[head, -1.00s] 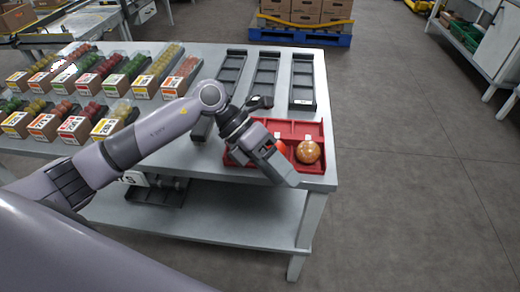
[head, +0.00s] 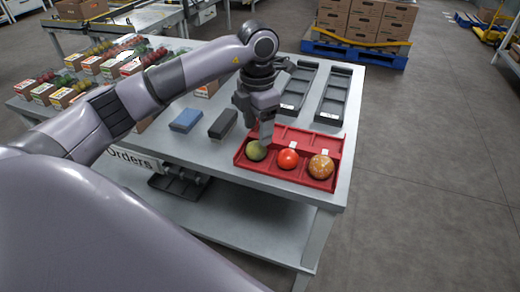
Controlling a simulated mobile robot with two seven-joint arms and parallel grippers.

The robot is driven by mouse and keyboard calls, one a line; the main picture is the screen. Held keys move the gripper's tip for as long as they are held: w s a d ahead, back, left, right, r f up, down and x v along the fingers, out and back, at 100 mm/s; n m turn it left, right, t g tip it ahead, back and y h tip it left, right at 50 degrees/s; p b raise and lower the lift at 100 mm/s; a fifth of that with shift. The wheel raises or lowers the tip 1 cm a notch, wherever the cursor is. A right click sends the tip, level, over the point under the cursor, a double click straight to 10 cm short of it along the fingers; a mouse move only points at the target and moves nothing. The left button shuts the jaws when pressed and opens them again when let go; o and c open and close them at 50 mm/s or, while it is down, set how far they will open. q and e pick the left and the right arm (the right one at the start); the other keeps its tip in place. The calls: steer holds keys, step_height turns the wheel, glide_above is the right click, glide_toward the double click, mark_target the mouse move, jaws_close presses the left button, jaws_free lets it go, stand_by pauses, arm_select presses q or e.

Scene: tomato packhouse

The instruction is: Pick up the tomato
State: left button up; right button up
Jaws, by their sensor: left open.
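A red tray (head: 314,141) lies near the front right corner of the table. A row of three tomatoes sits along its front side, each with a small white tag: a green one (head: 256,151) on the left, a red one (head: 288,159) in the middle and an orange-brown one (head: 321,167) on the right. My left gripper (head: 266,138) is open and points down over the tray, just above and behind the green tomato. I cannot tell whether it touches it. My right gripper is not in view.
A blue block (head: 186,120) and a dark block (head: 222,123) lie left of the tray. Dark grey trays (head: 334,98) lie behind it. Boxes of tomatoes (head: 90,66) stand at the table's left.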

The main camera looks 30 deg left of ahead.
mark_target(257, 144)
arm_select(q)
steer(key=f, duration=0.5)
steer(key=shift+s+f, duration=0.25)
steer(key=shift+s, duration=0.05)
steer(key=c, duration=0.4)
steer(key=shift+r, duration=0.15)
